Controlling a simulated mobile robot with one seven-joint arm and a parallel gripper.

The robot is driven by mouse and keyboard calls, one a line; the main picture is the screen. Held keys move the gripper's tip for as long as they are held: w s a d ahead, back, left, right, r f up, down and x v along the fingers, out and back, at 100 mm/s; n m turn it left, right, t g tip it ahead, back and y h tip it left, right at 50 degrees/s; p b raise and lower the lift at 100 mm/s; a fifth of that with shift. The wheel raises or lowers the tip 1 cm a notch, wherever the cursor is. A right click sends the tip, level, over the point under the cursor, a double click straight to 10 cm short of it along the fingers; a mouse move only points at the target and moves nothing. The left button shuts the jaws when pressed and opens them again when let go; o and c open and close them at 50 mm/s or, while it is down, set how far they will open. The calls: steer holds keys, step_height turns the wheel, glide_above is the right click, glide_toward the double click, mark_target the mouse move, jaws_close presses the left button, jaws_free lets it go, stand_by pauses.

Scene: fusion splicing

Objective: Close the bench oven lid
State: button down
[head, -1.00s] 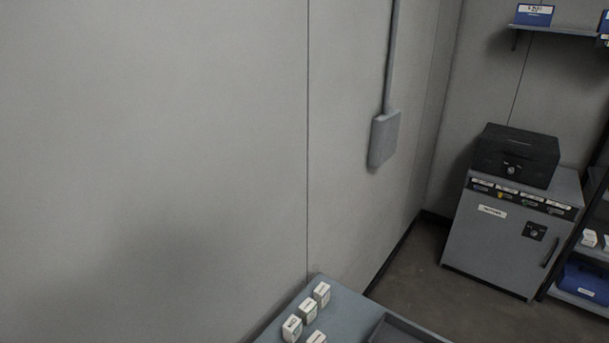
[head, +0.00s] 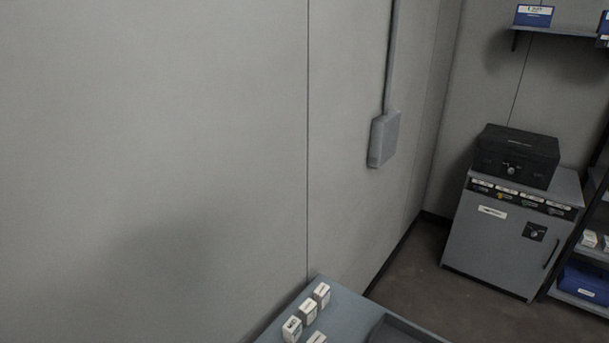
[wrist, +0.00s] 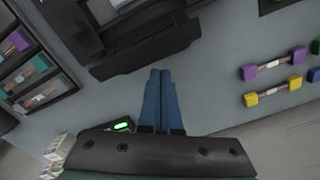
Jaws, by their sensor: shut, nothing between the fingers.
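My gripper (wrist: 161,74) shows in the wrist view with its two blue fingers shut together and nothing between them. Its fingertips point toward a black device (wrist: 150,48) at the top of that view, which is cut off by the frame edge. I cannot tell whether this device is the bench oven, how its lid stands, or whether the fingertips touch it. No clearly identifiable oven lid shows in the head view, and my gripper is not in that view.
In the wrist view, a dark rack (wrist: 40,62) of coloured parts lies left, and purple-ended pieces (wrist: 272,64) lie right. In the head view, small white boxes (head: 309,308) stand on a bench corner; a black box (head: 516,157) sits on a grey cabinet (head: 490,245).

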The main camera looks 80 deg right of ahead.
steer(key=shift+f, duration=0.2)
steer(key=shift+f+b, duration=0.45)
steer(key=shift+f, duration=0.15)
steer(key=shift+s+a, duration=0.1)
steer(key=shift+s+a+f+p, duration=0.1)
steer(key=shift+s+a+p, duration=0.45)
steer(key=shift+s, duration=0.25)
steer(key=shift+s+a+f+p, duration=0.1)
steer(key=shift+s+a+p, duration=0.3)
steer(key=shift+s+p, duration=0.25)
steer(key=shift+s+a+r+p, duration=0.2)
steer(key=shift+s+a+p, duration=0.15)
steer(key=shift+s, duration=0.25)
steer(key=shift+s+a+p, duration=0.35)
steer(key=shift+s+p, duration=0.05)
steer(key=shift+s, duration=0.2)
steer(key=shift+s+a+p, duration=0.35)
steer(key=shift+s+p, duration=0.05)
steer(key=shift+s, duration=0.2)
